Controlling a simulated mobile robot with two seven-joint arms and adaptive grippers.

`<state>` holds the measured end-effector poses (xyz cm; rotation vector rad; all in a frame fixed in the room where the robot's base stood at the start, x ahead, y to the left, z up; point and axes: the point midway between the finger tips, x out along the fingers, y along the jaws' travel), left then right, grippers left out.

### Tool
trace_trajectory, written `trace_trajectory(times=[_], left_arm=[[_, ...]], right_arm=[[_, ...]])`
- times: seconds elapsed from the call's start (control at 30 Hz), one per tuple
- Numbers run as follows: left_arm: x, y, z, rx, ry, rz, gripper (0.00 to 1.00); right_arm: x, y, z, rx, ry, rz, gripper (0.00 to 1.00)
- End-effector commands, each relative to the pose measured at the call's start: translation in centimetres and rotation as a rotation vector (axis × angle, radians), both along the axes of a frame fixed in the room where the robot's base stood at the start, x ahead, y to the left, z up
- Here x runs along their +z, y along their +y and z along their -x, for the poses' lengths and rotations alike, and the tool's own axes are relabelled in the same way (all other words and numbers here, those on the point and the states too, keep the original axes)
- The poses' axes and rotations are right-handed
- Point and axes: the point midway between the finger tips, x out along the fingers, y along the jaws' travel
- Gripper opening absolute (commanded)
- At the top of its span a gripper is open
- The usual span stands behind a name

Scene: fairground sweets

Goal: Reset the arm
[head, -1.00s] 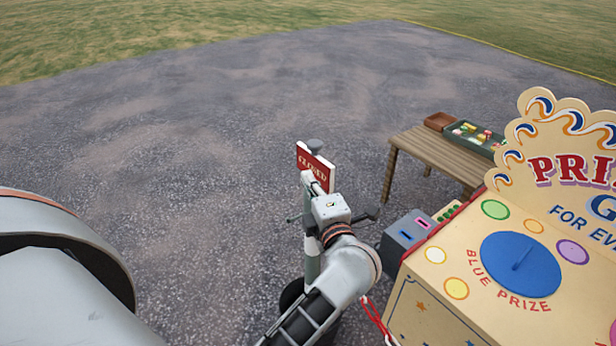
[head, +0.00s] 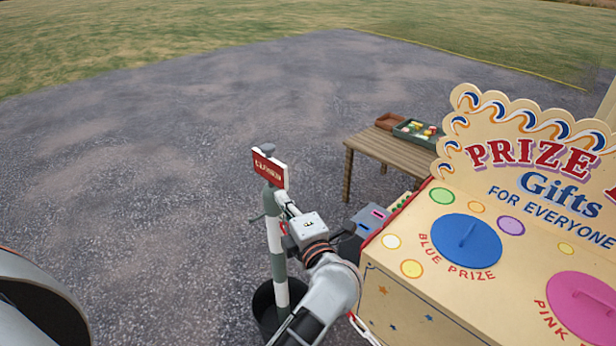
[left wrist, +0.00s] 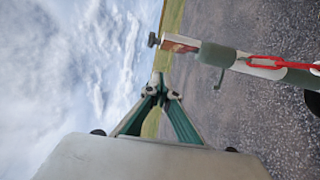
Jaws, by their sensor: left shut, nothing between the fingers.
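My left arm comes up from the bottom of the head view. Its gripper (head: 285,200) is close to the green-and-white striped post (head: 275,240), overlapping it in the picture; I cannot tell if they touch. In the left wrist view the two fingers (left wrist: 160,88) meet at the tips, shut and empty, against grass and sky. The post lies across that view's upper right (left wrist: 218,56), apart from the fingers in the picture. A red sign (head: 268,170) tops the post. My right gripper is not in view.
A prize booth with a blue lid (head: 460,240) and pink lid (head: 585,305) stands close on the right. Behind it is a wooden table (head: 395,152) with a green tray (head: 418,143). A red chain (left wrist: 285,61) hangs from the post. Open tarmac lies left.

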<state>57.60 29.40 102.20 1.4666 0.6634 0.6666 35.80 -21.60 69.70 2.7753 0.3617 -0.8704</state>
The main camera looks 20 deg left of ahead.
Motion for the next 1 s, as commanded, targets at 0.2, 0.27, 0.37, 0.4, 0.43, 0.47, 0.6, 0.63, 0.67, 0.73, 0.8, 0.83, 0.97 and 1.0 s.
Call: trace_trajectory(times=[0.2, 0.27, 0.37, 0.4, 0.43, 0.47, 0.6, 0.63, 0.67, 0.73, 0.8, 0.83, 0.97, 1.0], left_arm=[[0.1, 0.1, 0.2, -0.008, -0.003, -0.036, 0.00], [0.5, 0.3, 0.5, -0.021, -0.008, -0.096, 0.00], [1.3, 0.1, 1.1, -0.074, -0.016, -0.266, 0.00], [1.6, -0.4, 1.4, -0.109, -0.015, -0.351, 0.00], [1.7, -0.9, 1.7, -0.140, -0.011, -0.420, 0.00], [1.7, -1.6, 1.9, -0.175, -0.004, -0.488, 0.00], [-0.5, -5.6, 3.0, -0.371, 0.069, -0.792, 0.00], [-1.4, -6.6, 3.3, -0.418, 0.094, -0.851, 0.00], [-2.5, -7.5, 3.7, -0.467, 0.122, -0.910, 0.00], [-5.7, -9.6, 4.8, -0.588, 0.201, -1.038, 0.00], [-9.7, -11.2, 6.4, -0.715, 0.299, -1.156, 0.00], [-11.5, -11.7, 7.2, -0.769, 0.346, -1.202, 0.00], [-19.4, -12.5, 11.3, -0.976, 0.559, -1.362, 0.00], [-21.6, -12.3, 12.7, -1.031, 0.627, -1.401, 0.00]], right_arm=[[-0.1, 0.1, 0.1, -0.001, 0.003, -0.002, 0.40], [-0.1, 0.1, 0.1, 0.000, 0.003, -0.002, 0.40], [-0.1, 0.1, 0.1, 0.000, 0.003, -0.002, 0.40], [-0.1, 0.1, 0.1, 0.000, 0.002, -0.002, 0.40], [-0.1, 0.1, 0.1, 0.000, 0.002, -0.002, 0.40], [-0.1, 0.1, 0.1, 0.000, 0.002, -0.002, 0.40], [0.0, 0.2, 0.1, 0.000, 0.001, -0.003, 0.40], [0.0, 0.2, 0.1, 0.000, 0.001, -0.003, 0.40], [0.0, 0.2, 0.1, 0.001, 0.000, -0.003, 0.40], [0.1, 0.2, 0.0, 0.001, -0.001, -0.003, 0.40], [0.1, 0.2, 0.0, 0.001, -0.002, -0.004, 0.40], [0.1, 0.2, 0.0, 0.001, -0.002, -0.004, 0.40], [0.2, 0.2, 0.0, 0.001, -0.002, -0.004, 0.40], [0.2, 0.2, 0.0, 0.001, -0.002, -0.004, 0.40]])
